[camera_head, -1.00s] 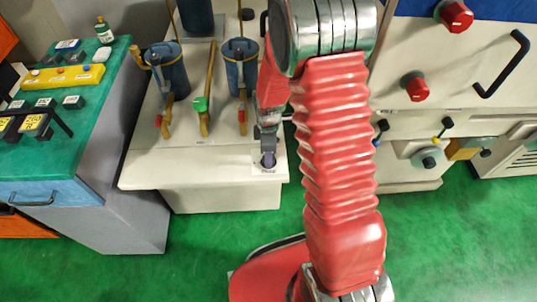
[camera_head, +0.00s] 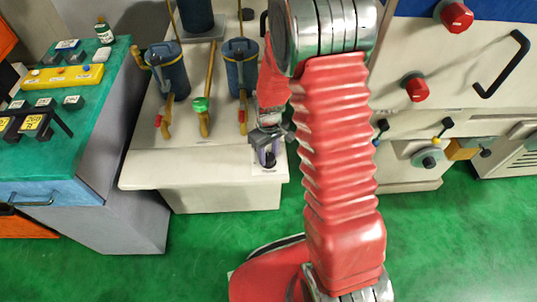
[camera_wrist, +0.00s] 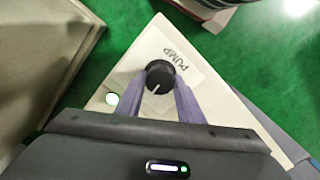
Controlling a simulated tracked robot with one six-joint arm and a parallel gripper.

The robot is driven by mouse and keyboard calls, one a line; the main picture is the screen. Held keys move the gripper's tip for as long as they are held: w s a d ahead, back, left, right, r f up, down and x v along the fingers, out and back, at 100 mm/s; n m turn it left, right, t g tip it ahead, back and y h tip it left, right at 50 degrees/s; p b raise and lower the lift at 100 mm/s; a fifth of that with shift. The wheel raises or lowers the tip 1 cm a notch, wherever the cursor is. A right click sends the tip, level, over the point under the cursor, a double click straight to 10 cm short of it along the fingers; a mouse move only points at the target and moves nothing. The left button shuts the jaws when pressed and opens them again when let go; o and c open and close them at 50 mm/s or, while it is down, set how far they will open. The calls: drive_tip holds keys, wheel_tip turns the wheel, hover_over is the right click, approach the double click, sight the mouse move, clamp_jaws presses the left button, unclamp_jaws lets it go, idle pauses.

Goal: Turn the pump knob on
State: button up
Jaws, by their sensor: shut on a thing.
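The pump knob (camera_wrist: 160,78) is a small round black knob with a white pointer line, beside a label reading PUMP (camera_wrist: 177,57) on a pale bench top. My gripper (camera_wrist: 158,92) has its purple fingers on either side of the knob and is shut on it. In the head view my gripper (camera_head: 268,156) is at the front right corner of the white bench (camera_head: 150,178), and the knob is mostly hidden there by the fingers.
A green-topped table (camera_head: 85,115) is at the left. A white machine with red knobs (camera_head: 415,88) stands at the right. Green floor lies in front.

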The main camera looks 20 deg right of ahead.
sight(269, 157)
drive_tip(key=shift+w+m, duration=0.1)
drive_tip(key=shift+m, duration=0.6)
drive_tip(key=o, duration=1.1)
drive_tip(key=shift+c, duration=0.2)
wheel_tip(269, 157, up, 14)
drive_tip(key=shift+f, duration=0.15)
drive_tip(key=shift+m, duration=0.3)
